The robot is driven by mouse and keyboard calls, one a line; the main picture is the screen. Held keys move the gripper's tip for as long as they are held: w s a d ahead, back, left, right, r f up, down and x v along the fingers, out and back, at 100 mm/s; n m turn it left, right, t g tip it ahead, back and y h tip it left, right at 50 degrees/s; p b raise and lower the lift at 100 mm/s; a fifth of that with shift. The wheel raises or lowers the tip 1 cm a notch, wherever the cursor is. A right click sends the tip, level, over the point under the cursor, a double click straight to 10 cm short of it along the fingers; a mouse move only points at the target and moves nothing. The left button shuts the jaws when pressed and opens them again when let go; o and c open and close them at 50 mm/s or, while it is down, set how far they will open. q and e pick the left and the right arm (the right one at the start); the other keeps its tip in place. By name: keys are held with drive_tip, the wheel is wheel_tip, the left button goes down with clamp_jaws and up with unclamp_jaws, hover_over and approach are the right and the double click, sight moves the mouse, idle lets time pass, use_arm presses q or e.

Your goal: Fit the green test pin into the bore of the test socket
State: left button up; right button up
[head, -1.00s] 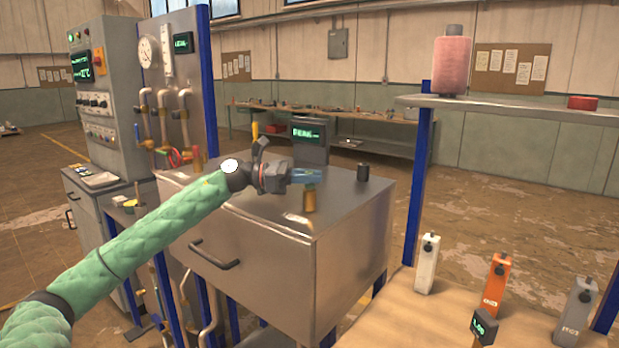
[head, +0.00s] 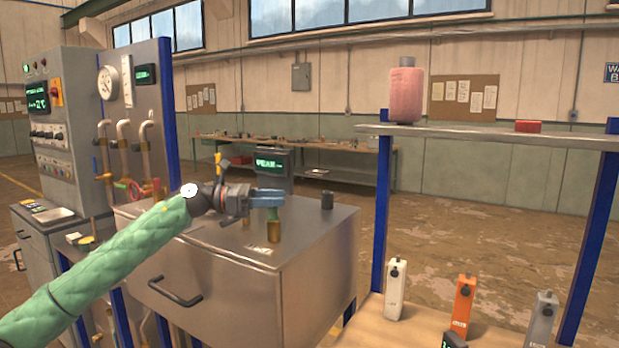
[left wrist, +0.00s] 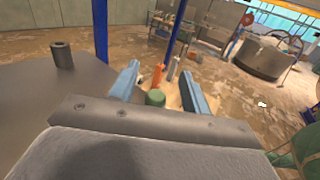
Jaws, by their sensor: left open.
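The green test pin (head: 273,214) shows as a green upper part above a brass cylinder (head: 274,232) on the metal cabinet top. I cannot tell whether the brass is part of the pin or a socket around it. My left gripper (head: 268,198) has blue fingers, held level just above the green part. In the left wrist view the open fingers (left wrist: 160,88) lie either side of the round green top (left wrist: 155,97), with gaps visible. A dark upright cylinder (head: 327,200), possibly the test socket, stands to the right; its top shows a darker centre (left wrist: 62,55). My right gripper is out of view.
White (head: 395,290), orange (head: 463,306) and grey (head: 542,320) blocks stand on the wooden bench. The cabinet top's right side is mostly clear.

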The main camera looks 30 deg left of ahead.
use_arm(q)
drive_tip(key=shift+d+r, duration=0.25)
drive_tip(key=shift+r, duration=0.7)
drive_tip(key=d+r+b, duration=0.1)
drive_tip(key=d+r, duration=0.5)
drive_tip(key=d, duration=0.5)
drive_tip(key=shift+r, duration=0.3)
drive_tip(key=shift+w+d, duration=0.1)
